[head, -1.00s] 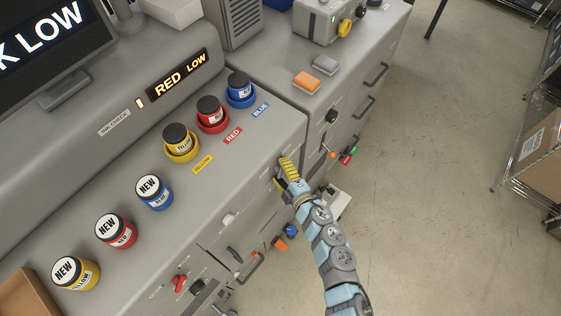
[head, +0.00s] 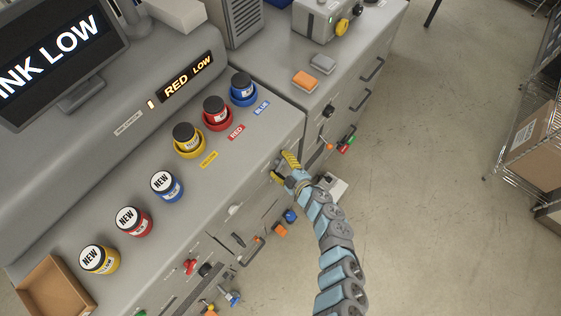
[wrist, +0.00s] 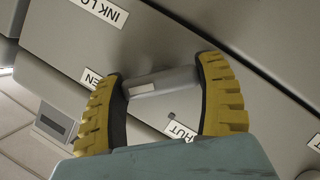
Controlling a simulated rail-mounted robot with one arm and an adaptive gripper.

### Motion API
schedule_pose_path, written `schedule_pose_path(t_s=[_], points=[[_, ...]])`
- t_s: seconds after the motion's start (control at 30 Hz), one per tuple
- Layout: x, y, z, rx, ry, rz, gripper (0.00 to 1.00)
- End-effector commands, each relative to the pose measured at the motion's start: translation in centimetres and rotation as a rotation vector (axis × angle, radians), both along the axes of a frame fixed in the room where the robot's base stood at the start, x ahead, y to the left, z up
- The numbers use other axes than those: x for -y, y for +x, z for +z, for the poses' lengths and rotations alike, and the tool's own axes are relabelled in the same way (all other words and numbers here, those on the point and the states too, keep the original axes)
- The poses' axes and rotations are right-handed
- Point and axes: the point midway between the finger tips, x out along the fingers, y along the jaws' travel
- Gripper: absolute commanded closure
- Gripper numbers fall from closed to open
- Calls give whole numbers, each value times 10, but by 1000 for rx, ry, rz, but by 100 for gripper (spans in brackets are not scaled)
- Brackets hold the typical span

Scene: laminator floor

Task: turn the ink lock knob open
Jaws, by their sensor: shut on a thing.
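The ink lock knob (wrist: 160,82) is a grey bar with a pale mark on its left end, on a grey panel in the wrist view. My gripper (wrist: 162,88) is shut on it, one yellow ribbed finger at each end of the bar. The pale mark lies towards the partly hidden label ending in "EN" (wrist: 92,78). A label ending in "HUT" (wrist: 180,133) is below right, and an "INK LO" label (wrist: 98,10) is above left. In the head view my gripper (head: 284,168) is at the cabinet's front face; the knob is hidden there.
Red (head: 217,114), yellow (head: 188,141) and blue (head: 243,89) ink pots sit in coloured rings on the counter. Several pots marked NEW stand nearer. The lit display (head: 187,79) reads RED LOW. Other controls crowd the cabinet front. The floor (head: 430,180) at right is clear.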

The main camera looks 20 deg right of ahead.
Motion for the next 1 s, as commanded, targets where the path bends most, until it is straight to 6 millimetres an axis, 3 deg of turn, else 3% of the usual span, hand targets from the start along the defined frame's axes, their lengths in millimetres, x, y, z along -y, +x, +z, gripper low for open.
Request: schedule_pose_path(t_s=[0.47,0.5,0.57,0.6,1.0], points=[[1,0,-1,-5,9,-2,63],[0,0,-1,-5,9,-2,21],[1,0,-1,-5,9,-2,4],[0,0,-1,-5,8,-2,0],[2,-6,1,-5,5,-1,0]])
